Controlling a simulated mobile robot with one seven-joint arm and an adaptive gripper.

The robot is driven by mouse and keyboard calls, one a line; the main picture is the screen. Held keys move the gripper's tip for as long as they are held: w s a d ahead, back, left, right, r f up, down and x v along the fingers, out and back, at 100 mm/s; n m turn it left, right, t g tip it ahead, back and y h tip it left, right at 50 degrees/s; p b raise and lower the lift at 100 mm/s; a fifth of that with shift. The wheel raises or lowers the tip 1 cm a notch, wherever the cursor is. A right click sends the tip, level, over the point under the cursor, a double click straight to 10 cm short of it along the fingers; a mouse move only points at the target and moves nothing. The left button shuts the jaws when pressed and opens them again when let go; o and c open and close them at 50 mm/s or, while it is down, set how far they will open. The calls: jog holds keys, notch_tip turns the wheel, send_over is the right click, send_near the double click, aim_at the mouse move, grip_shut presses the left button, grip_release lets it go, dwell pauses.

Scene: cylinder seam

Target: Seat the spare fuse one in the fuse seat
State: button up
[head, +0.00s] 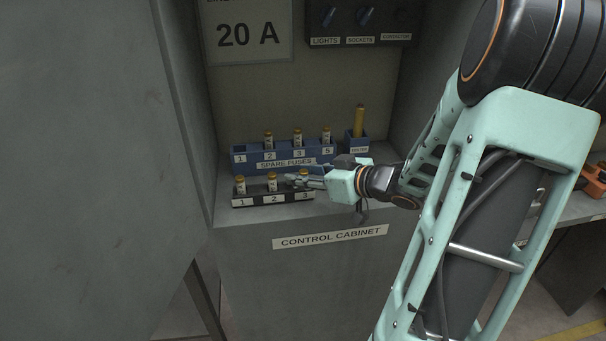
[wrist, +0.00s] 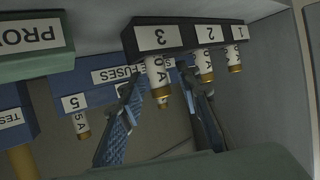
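A black fuse block (head: 285,200) labelled 1, 2, 3 stands on the cabinet ledge, with an upright fuse at each number. My gripper (head: 302,181) reaches in from the right at position 3. In the upside-down wrist view, the position 3 fuse (wrist: 158,78) stands on the block between my two open fingers (wrist: 157,85), with visible gaps beside it. The position 2 fuse (wrist: 203,66) is close to the right finger. Behind, the blue spare fuses rack (head: 254,159) has no fuse visible above label 1; fuses show above 2, 3 and 5.
A blue tester holder (head: 357,146) with a tall yellow tester (head: 359,120) stands right of the rack. A greenish block (wrist: 35,65) labelled "PROV…" is at the left in the wrist view. Cabinet walls close in on both sides. Switches (head: 365,15) are on the back wall.

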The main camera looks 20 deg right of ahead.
jog(key=shift+r, duration=0.1)
jog(key=shift+s+d+r, duration=0.1)
jog(key=shift+s+r, duration=0.05)
jog(key=p+v, duration=0.1)
jog(key=v, duration=1)
jog(key=shift+s+p, duration=0.25)
jog(key=shift+p, duration=0.15)
jog(key=shift+d+r, duration=0.1)
